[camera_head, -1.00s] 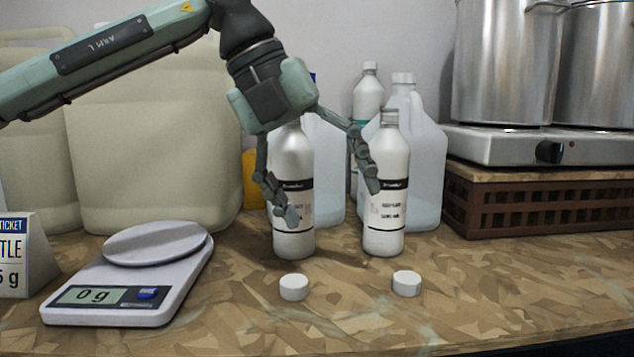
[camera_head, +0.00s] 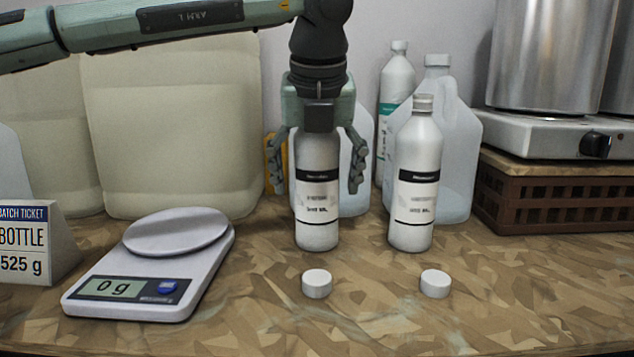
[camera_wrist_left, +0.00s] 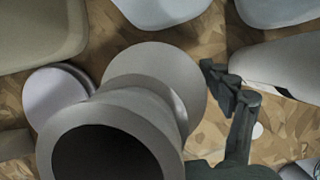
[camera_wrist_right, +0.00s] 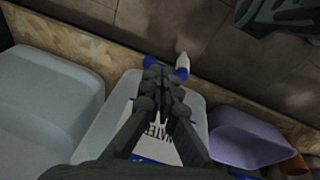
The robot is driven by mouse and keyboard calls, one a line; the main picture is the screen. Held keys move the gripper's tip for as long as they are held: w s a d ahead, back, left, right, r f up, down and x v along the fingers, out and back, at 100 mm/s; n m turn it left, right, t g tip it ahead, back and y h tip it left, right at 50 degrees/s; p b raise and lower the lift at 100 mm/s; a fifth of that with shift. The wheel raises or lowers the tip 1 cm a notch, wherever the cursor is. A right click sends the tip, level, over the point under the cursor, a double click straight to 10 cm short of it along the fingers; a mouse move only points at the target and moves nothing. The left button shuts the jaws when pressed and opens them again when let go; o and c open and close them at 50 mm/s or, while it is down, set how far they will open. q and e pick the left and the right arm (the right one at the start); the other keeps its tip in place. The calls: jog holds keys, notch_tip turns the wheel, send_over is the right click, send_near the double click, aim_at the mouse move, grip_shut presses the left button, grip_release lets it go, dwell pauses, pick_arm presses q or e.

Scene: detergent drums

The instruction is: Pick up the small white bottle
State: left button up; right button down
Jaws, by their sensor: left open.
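Two similar white bottles with black-banded labels stand upright on the counter. My left gripper (camera_head: 316,180) points down over the left white bottle (camera_head: 317,215), with one open finger on each side of it. The gripper body hides its top in the head view. Visible gaps separate the fingers from its sides. In the left wrist view the bottle (camera_wrist_left: 180,70) is seen from above, with a dark round top. The right white bottle (camera_head: 415,150) has a grey cap and also shows in the left wrist view (camera_wrist_left: 285,65). My right gripper (camera_wrist_right: 163,80) has its fingers close together; contact is unclear.
A scale (camera_head: 150,270) reading 0 g stands left, beside a ticket (camera_head: 25,245) reading "BOTTLE 525 g". Two white caps (camera_head: 317,284) (camera_head: 435,284) lie in front. Large jugs (camera_head: 165,130) stand behind; a brown crate (camera_head: 560,205) and hotplate (camera_head: 560,138) are right. The front counter is mostly clear.

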pick_arm(q)
jog(key=shift+f, duration=0.15)
jog(key=c, duration=1.7)
jog(key=shift+w, duration=0.1)
jog(key=shift+c, duration=0.3)
jog(key=shift+r, duration=0.25)
